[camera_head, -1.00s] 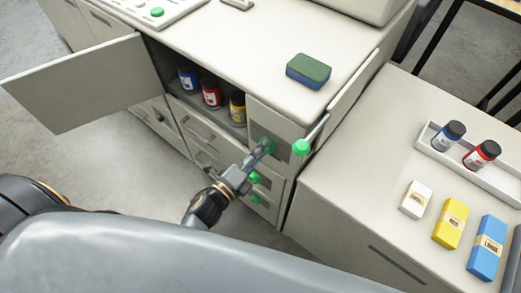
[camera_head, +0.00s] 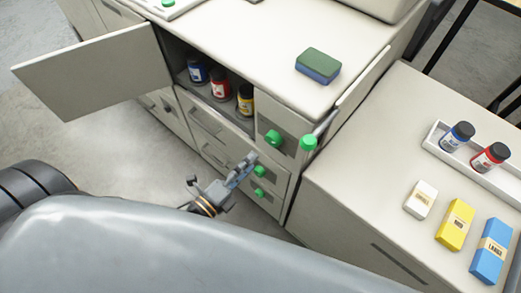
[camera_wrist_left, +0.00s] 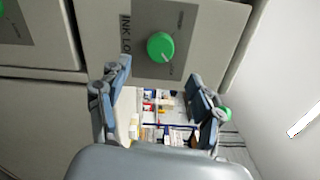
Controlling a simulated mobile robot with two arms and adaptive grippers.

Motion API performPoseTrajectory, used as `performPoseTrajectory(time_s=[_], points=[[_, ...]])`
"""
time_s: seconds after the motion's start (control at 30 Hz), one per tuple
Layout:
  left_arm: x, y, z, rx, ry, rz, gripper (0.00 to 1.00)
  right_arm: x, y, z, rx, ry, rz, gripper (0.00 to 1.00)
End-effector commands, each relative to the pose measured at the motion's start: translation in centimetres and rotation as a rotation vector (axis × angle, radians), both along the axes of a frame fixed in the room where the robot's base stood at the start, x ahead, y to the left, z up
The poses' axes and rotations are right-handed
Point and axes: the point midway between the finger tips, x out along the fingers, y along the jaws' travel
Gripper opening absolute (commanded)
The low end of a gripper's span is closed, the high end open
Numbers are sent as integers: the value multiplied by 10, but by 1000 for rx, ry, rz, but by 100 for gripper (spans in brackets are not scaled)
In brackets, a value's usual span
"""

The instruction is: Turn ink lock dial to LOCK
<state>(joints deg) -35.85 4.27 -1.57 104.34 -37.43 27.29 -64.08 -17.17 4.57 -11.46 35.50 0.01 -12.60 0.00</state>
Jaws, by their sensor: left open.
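The ink lock dial (camera_wrist_left: 160,46) is a round green knob on a grey plate in the left wrist view. Lettering beginning "INK LO" stands beside it; the smaller marks are too blurred to read. In the head view a green dial (camera_head: 272,138) sits on a dark plate below the cabinet top; its lettering is not legible there. My left gripper (camera_head: 246,163) is in front of the cabinet, below and left of that dial, and apart from it. In the wrist view its open fingers (camera_wrist_left: 157,98) hold nothing. My right gripper is not in view.
Lower green knobs (camera_head: 259,171) sit near my left gripper. A green-tipped lever (camera_head: 309,142) juts out on the right. An open cabinet door (camera_head: 95,72) stands left of several ink bottles (camera_head: 219,88). A side counter (camera_head: 350,175) holds boxes and a bottle tray.

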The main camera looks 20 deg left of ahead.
Motion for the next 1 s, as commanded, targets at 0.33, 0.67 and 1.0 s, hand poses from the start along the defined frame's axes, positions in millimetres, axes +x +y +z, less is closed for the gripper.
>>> performPoseTrajectory(time_s=[0.33,0.67,1.0], points=[[-37,13,0,1,-1,0,66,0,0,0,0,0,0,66],[-37,13,0,0,-1,0,66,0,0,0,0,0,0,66],[-36,16,-24,-59,72,25,66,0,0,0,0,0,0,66]])
